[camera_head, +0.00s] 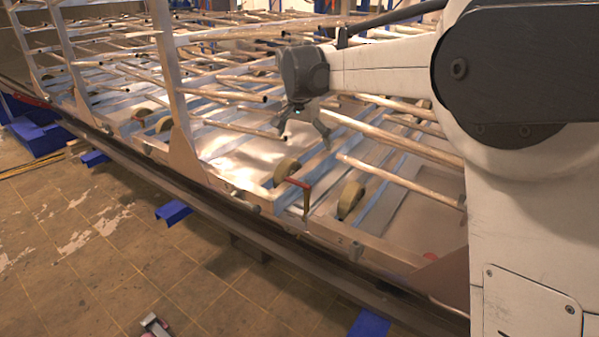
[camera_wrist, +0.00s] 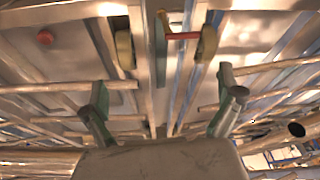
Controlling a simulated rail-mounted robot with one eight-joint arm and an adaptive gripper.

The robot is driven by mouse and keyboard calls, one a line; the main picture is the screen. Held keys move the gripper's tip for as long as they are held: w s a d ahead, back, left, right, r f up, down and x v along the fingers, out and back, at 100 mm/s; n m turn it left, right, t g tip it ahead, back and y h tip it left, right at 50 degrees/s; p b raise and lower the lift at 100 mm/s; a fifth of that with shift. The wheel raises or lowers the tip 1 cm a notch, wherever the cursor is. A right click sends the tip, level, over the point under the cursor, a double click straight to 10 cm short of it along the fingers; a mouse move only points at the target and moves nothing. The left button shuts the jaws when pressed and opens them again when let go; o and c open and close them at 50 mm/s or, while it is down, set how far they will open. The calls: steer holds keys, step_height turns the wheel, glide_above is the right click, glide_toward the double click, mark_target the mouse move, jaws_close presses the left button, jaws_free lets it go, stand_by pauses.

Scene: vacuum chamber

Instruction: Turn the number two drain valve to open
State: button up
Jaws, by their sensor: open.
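A valve with a red lever handle (camera_head: 299,183) sits at the near edge of the metal frame, with a thin upright part below the lever's right end. In the wrist view the red handle (camera_wrist: 183,36) lies crosswise at the top, between two tan rollers. My gripper (camera_head: 303,125) is open and empty, above the frame and behind the valve in the head view. In the wrist view my gripper (camera_wrist: 166,92) has its fingers spread wide, apart from the handle. Nothing is between them.
Tan rollers (camera_head: 350,198) stand near the handle. Long metal rods (camera_head: 400,148) project around my gripper, and an upright post (camera_head: 170,75) stands to the left. A red round part (camera_wrist: 45,37) shows at the wrist view's upper left. The tiled floor (camera_head: 120,245) in front is mostly clear.

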steer(key=m+h, duration=0.1)
steer(key=m, duration=0.1)
glide_toward(297, 182)
steer(key=shift+h, duration=0.3)
steer(key=b+x, duration=0.2)
steer(key=x, duration=0.2)
steer(key=b+x, duration=0.2)
steer(key=x, duration=0.2)
steer(key=shift+a+f, duration=0.2)
steer(key=c, duration=1.6)
